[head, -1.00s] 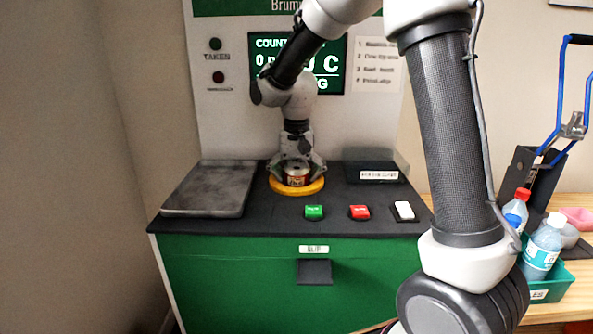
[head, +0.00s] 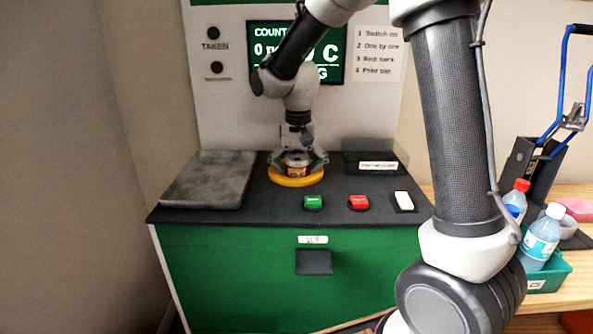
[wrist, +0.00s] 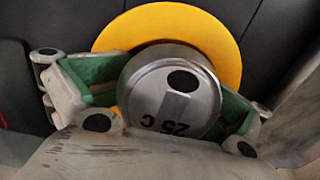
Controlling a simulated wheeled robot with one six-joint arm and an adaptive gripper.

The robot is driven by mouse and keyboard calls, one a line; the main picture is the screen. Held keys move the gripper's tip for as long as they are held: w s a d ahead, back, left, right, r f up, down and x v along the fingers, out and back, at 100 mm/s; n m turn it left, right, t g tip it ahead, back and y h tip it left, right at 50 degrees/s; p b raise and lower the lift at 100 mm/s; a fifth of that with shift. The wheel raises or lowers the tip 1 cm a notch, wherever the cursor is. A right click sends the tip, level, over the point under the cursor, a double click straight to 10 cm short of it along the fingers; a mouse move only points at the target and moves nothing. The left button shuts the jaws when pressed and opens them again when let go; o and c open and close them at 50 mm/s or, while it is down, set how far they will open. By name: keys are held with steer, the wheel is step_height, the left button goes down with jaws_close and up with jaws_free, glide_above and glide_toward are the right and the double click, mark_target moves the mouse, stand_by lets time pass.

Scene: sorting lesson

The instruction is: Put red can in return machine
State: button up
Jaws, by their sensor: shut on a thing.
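A can with a reddish-brown label (head: 297,170) stands upright at the yellow ring (head: 281,180) on top of the return machine (head: 240,265). In the wrist view its silver lid (wrist: 160,85) shows a dark opening and the marking "25 C". My gripper (head: 297,162) points down and is shut on the can, with a green-padded finger on each side. The yellow ring (wrist: 215,35) lies below and around the can in the wrist view. I cannot tell whether the can's base rests on the ring or sits in an opening.
A green button (head: 313,202), a red button (head: 358,202) and a white switch (head: 404,201) line the machine's front edge. A grey plate (head: 208,180) lies left, a dark tray (head: 365,163) right. Bottles (head: 541,238) stand in a green bin on the wooden table.

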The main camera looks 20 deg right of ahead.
steer(key=shift+s+f, duration=0.2)
steer(key=shift+s, duration=0.05)
